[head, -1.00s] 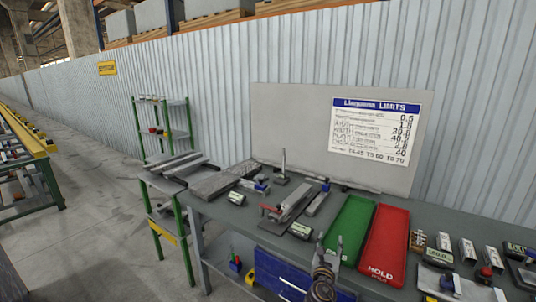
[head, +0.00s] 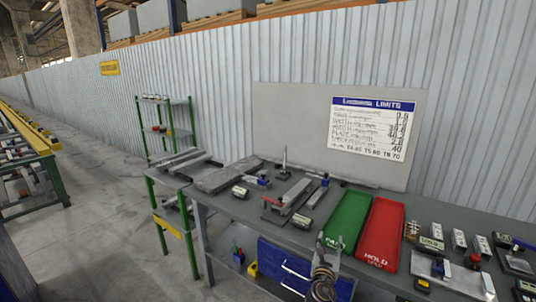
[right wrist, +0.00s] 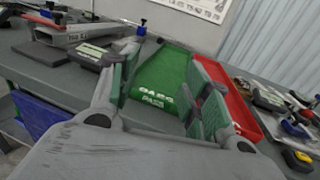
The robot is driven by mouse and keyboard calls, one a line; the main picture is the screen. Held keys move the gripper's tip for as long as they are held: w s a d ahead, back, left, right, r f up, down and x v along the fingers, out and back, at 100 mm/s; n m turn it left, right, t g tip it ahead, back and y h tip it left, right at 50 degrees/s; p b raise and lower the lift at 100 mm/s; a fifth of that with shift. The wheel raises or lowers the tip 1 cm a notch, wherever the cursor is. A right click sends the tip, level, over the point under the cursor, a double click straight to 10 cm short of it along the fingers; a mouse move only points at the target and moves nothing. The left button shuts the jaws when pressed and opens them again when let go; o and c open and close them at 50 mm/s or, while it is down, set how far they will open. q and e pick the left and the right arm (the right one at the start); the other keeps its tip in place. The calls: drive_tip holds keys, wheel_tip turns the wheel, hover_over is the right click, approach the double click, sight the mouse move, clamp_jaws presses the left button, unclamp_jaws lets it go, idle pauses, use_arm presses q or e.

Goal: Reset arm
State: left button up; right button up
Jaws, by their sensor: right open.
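My right gripper (head: 329,246) shows at the bottom middle of the head view, in front of the table's near edge by the green tray. In the right wrist view its two green-padded fingers (right wrist: 163,95) stand apart with nothing between them. The green PASS tray (head: 346,217) lies beyond the fingers, and it also shows in the right wrist view (right wrist: 165,72). The red HOLD tray (head: 382,232) lies to its right. My left gripper is not in view.
The grey table (head: 225,205) carries metal bars, a clamp fixture (head: 287,197) and small gauges (head: 303,222) left of the trays. Several blocks and tools crowd its right part. A green-framed rack (head: 167,125) stands at the left.

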drive_tip(key=a+f+m+g+y, duration=0.2)
drive_tip(key=a+f+m+y, duration=0.1)
drive_tip(key=f+m, duration=0.65)
drive_tip(key=a+f+m+g+y, duration=0.1)
drive_tip(key=a+f+m+y, duration=0.2)
drive_tip(key=f+m, duration=0.65)
drive_tip(key=s+d+f+m+g, duration=0.15)
drive_tip(key=s+f, duration=0.25)
drive_tip(key=f, duration=0.4)
drive_tip(key=s+f+m+g+y, duration=0.1)
drive_tip(key=s+f+m+g, duration=0.15)
drive_tip(key=s+f, duration=0.35)
drive_tip(key=s+d+f+m+g, duration=0.1)
drive_tip(key=s+f+m, duration=0.15)
drive_tip(key=f, duration=0.65)
drive_tip(key=s+d+f+m+g, duration=0.25)
drive_tip(key=s+f, duration=0.55)
drive_tip(key=s, duration=0.4)
drive_tip(key=s+d+f+m+g, duration=0.1)
drive_tip(key=s+d+f+g, duration=0.15)
drive_tip(key=s+f, duration=0.8)
drive_tip(key=s+d+f+g, duration=0.1)
drive_tip(key=s, duration=1.2)
drive_tip(key=s+d+f+g, duration=0.1)
drive_tip(key=s+f, duration=0.1)
drive_tip(key=s, duration=1.2)
drive_tip(key=shift+s+d+f+g+h, duration=0.2)
drive_tip(key=shift+d+f+g+h, duration=0.1)
drive_tip(key=shift+d+g, duration=0.1)
